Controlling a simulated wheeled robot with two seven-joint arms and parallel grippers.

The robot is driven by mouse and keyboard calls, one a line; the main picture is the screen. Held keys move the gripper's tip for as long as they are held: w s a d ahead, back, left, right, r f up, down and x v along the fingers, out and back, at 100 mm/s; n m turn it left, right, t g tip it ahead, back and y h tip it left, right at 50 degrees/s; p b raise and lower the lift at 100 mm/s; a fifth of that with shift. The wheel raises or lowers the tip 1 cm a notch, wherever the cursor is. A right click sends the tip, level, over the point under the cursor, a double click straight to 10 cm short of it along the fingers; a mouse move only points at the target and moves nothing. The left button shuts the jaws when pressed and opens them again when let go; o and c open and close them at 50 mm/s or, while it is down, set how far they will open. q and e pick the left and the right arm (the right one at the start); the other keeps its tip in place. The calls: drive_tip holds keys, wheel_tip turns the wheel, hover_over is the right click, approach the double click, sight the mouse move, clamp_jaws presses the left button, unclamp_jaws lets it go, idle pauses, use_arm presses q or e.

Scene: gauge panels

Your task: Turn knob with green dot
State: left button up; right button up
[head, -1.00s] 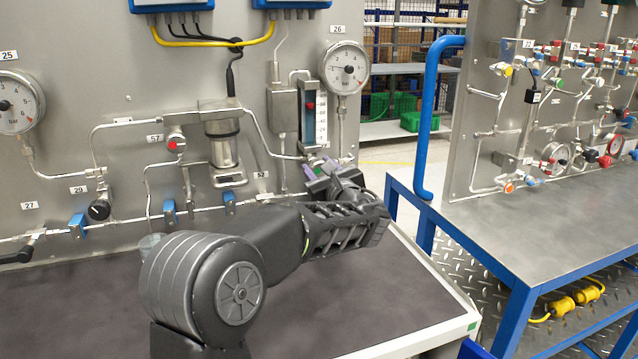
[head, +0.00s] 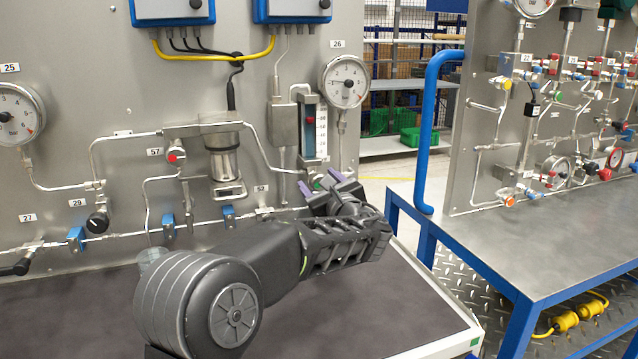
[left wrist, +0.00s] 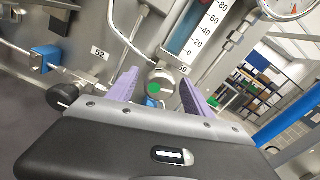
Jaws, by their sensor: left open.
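The knob with the green dot (left wrist: 155,88) is a silver round knob on the panel below the label 59. In the left wrist view it shows between the two purple fingertips of my left gripper (left wrist: 155,86). A gap shows on each side of it, and I see no contact. In the head view my left gripper (head: 322,184) is open at the panel, below the flow tube (head: 311,130); the knob there is small and partly hidden by the gripper. My right gripper is not in view.
A red-dot knob (head: 175,156) and a gauge (head: 345,82) sit on the same panel. A second bench (head: 510,230) stands at right.

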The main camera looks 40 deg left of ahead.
use_arm(q)
drive_tip(key=b+v, duration=0.1)
drive_tip(key=v, duration=0.6)
drive_tip(key=shift+d, duration=0.25)
drive_tip(key=shift+s, duration=0.1)
